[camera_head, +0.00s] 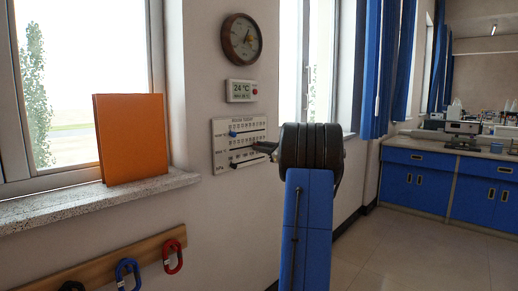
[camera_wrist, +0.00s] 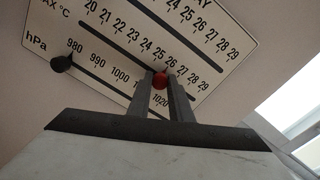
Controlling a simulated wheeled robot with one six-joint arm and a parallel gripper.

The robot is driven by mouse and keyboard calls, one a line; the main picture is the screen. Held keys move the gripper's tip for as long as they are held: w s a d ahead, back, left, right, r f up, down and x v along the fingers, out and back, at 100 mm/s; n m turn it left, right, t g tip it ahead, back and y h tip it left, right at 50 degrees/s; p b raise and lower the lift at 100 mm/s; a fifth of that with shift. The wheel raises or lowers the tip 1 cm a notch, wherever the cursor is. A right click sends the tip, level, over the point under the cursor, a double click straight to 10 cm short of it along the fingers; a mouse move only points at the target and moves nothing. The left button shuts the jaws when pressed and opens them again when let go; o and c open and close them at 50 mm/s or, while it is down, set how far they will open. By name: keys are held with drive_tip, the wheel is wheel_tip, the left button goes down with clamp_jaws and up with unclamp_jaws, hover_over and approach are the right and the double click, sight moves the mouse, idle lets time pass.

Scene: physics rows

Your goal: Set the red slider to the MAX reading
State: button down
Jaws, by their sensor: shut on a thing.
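The white scale board (camera_head: 218,160) hangs on the wall. The red slider (camera_wrist: 160,80) shows in the wrist view between the two fingers of my gripper (camera_wrist: 161,75). It sits on the MAX °C slot, near 26, though tilt makes the exact mark uncertain. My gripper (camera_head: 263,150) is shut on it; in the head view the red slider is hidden. A grey display (camera_head: 240,91) above the board reads 24 °C, with a small MAX line that looks like 26 but is hard to read.
A blue slider (camera_head: 232,134) is on a higher row of the board. A black slider (camera_wrist: 62,64) is at the hPa row's low end. An orange folder (camera_head: 130,138) stands on the sill at left.

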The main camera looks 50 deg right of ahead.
drive_tip(key=c, duration=1.6)
unclamp_jaws()
drive_tip(key=s, duration=1.7)
drive_tip(key=shift+s+d, duration=0.2)
drive_tip(key=shift+d, duration=0.1)
